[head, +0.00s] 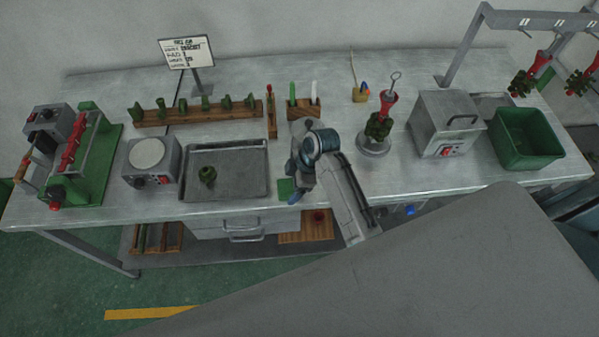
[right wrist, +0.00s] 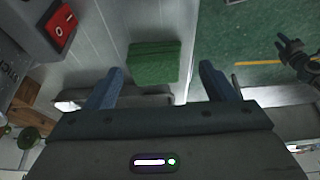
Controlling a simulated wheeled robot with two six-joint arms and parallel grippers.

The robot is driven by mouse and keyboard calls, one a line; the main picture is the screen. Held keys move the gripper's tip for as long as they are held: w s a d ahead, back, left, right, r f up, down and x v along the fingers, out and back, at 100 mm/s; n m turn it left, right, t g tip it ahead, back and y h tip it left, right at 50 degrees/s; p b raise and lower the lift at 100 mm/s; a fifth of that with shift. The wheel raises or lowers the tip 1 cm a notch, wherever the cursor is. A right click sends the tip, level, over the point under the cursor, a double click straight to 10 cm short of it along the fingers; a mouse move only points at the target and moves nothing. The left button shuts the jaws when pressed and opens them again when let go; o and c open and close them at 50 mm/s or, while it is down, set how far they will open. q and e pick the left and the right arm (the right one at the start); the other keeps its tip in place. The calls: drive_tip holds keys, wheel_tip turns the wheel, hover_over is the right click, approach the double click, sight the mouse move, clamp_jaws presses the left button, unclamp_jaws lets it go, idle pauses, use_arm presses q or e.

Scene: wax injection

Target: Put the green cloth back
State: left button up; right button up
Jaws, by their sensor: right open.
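The green cloth (head: 286,188) is a small folded square lying flat at the front edge of the workbench, right of the metal tray. In the right wrist view the cloth (right wrist: 153,62) lies in line with the gap between my fingers. My right gripper (head: 299,184) is open and empty, just beside the cloth; its blue fingers (right wrist: 160,72) stand wide apart. My arm may hide part of the cloth's surroundings. What looks like my left gripper (right wrist: 296,58) shows small and dark at the right of the right wrist view, over the floor, away from the cloth.
The tray (head: 223,193) with a green wax piece (head: 207,175) stands left of the cloth. Tool racks (head: 200,112) stand behind. A round stand (head: 373,143) with a wax tree, a grey heater box (head: 446,125) and a green bin (head: 528,138) stand right.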

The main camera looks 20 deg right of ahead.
drive_tip(key=b+v, duration=0.3)
drive_tip(key=v, duration=0.7)
drive_tip(key=shift+s, duration=0.1)
